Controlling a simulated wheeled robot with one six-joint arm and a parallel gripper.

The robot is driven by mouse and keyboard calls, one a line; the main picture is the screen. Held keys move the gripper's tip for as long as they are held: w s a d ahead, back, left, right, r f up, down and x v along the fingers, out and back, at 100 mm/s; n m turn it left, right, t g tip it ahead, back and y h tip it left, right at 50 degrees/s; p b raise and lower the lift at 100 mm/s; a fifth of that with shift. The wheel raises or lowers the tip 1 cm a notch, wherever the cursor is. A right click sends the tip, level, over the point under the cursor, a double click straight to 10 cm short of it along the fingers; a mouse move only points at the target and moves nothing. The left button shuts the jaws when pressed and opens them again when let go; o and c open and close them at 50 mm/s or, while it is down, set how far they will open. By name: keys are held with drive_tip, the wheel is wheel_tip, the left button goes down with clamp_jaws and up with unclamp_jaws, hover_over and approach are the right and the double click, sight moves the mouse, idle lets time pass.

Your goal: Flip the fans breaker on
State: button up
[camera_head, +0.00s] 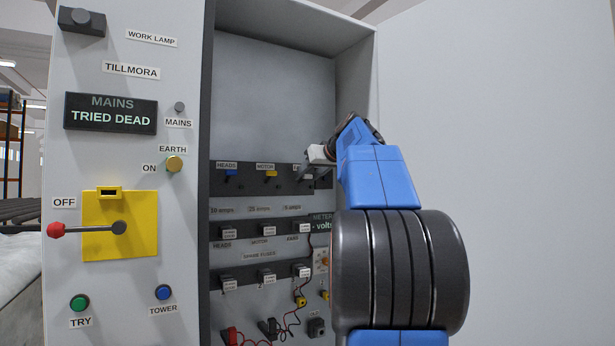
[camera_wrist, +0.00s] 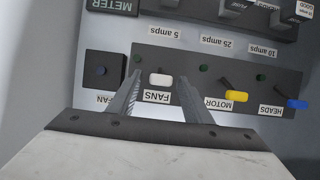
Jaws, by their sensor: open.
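The fans breaker (camera_wrist: 161,80) is a short white toggle over a FANS label on a dark panel, which appears upside down in the wrist view. My gripper (camera_wrist: 159,84) is open, with one finger on each side of the white toggle; I cannot tell whether either finger touches it. I cannot tell the toggle's on or off position.
The yellow motor toggle (camera_wrist: 237,96) and blue heads toggle (camera_wrist: 298,104) sit beside it on the same panel. A FAN button box (camera_wrist: 102,72) is on the other side. Fuse rows (camera_head: 262,230) and loose leads (camera_head: 290,322) lie below. The cabinet's side wall (camera_head: 357,75) stands close right.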

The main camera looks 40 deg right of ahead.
drive_tip(key=shift+w+f, duration=0.15)
drive_tip(key=shift+w, duration=0.2)
drive_tip(key=c, duration=1.1)
drive_tip(key=shift+o, duration=0.2)
drive_tip(key=shift+w, duration=0.1)
drive_tip(key=shift+w+d+r+g, duration=0.2)
drive_tip(key=shift+r+g, duration=0.25)
drive_tip(key=shift+g, duration=0.35)
drive_tip(key=shift+a, duration=0.1)
